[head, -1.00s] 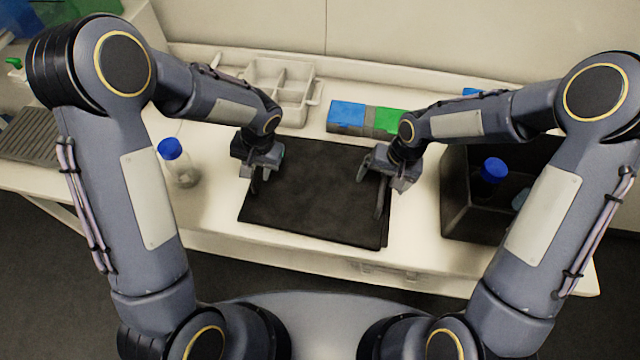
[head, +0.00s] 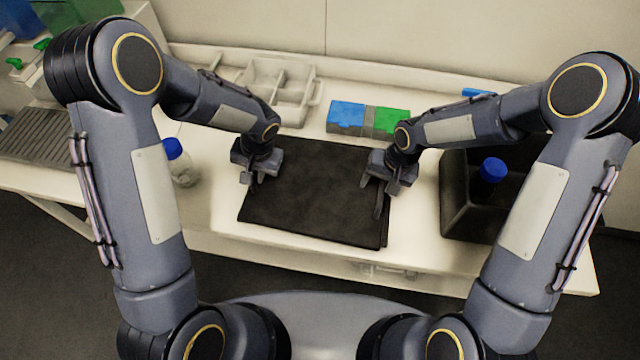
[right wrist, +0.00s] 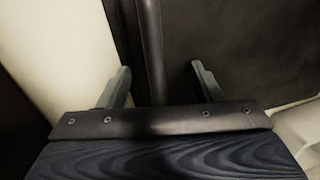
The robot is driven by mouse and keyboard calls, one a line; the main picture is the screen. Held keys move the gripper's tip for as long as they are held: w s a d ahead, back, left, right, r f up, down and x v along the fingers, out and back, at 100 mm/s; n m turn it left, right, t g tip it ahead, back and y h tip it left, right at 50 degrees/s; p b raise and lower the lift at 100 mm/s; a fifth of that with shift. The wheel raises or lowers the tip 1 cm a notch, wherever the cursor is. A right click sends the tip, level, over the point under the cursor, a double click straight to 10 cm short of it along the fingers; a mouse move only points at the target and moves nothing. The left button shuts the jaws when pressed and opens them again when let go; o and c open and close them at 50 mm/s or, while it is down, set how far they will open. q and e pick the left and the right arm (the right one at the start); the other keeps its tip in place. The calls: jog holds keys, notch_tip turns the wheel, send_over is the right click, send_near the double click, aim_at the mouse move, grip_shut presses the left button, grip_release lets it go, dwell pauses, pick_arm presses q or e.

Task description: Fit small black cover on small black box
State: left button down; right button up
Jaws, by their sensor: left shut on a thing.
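A flat black cover (head: 310,205) lies in the middle of the table, between my grippers. A black open box (head: 458,215) stands to its right, partly hidden by my right arm. My left gripper (head: 254,183) is shut on the cover's left edge. My right gripper (head: 371,194) is at the cover's right edge with its fingers apart. In the right wrist view the two fingers (right wrist: 163,85) stand on either side of a thin dark rim (right wrist: 151,45), with gaps on both sides. What lies under the cover is hidden.
A blue-capped bottle (head: 492,172) is in the open box. Another blue-capped bottle (head: 184,170) stands at the left, partly behind my left arm. A white divided tray (head: 285,112) and a blue and green case (head: 368,119) stand behind the cover.

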jog(key=shift+f, duration=0.1)
jog(key=shift+c, duration=1.2)
pick_arm(q)
jog(key=shift+d, duration=0.1)
pick_arm(e)
jog(key=shift+s+a, duration=0.1)
jog(key=shift+c, duration=0.3)
pick_arm(q)
jog(key=shift+d+r, duration=0.1)
jog(key=shift+r, duration=0.1)
pick_arm(e)
jog(key=shift+a, duration=0.1)
